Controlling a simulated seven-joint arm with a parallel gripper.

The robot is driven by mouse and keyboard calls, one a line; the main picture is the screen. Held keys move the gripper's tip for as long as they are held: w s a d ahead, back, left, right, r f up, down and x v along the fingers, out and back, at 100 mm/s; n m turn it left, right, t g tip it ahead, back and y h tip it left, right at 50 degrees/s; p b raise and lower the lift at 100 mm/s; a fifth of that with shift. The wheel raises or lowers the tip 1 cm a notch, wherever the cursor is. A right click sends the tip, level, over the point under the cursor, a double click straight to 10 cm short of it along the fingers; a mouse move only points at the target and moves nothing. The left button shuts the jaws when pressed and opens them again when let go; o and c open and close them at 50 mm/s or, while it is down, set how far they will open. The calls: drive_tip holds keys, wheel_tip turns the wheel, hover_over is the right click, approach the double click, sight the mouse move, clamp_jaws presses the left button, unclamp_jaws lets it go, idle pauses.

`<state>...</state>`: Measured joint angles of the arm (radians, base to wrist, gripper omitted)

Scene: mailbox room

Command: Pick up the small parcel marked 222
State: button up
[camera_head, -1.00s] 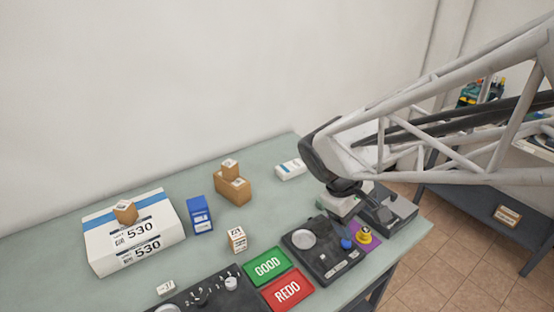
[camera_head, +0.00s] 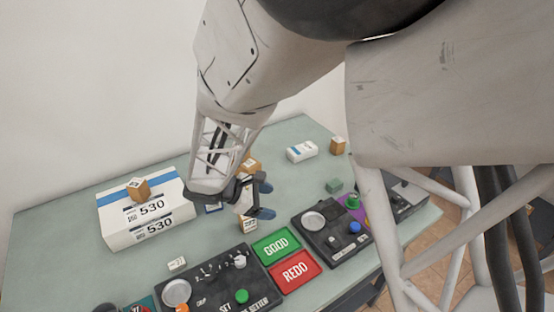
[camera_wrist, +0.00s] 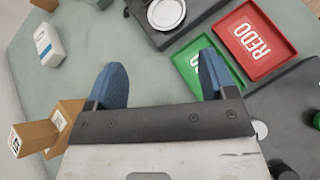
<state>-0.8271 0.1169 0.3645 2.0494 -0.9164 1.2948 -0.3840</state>
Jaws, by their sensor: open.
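A large white 530 box (camera_head: 120,230) with a small brown parcel (camera_head: 138,189) on top stands left. Stacked brown boxes (camera_wrist: 35,138) are beside my gripper.

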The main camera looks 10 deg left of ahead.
sight(240, 217)
drive_tip(key=a+f+n+t, duration=0.1)
drive_tip(key=a+f, duration=0.1)
drive_tip(key=a, duration=0.1)
drive_tip(key=s+a+f+n+t, duration=0.1)
drive_tip(key=a+f+n, duration=0.1)
drive_tip(key=a, duration=0.2)
drive_tip(key=s+a+f+n+t, duration=0.1)
drive_tip(key=a+f, duration=0.2)
drive_tip(key=a, duration=0.1)
drive_tip(key=shift+n+t, duration=0.3)
drive_tip(key=shift+n, duration=0.1)
drive_tip(key=shift+s+a+f, duration=0.1)
drive_tip(key=shift+a+f, duration=0.2)
drive_tip(key=shift+f, duration=0.05)
drive_tip(key=shift+x, duration=1.3)
drive_tip(key=shift+d, duration=0.1)
drive_tip(key=shift+x, duration=2.55)
drive_tip(key=shift+r, duration=0.1)
drive_tip(key=shift+c, duration=0.4)
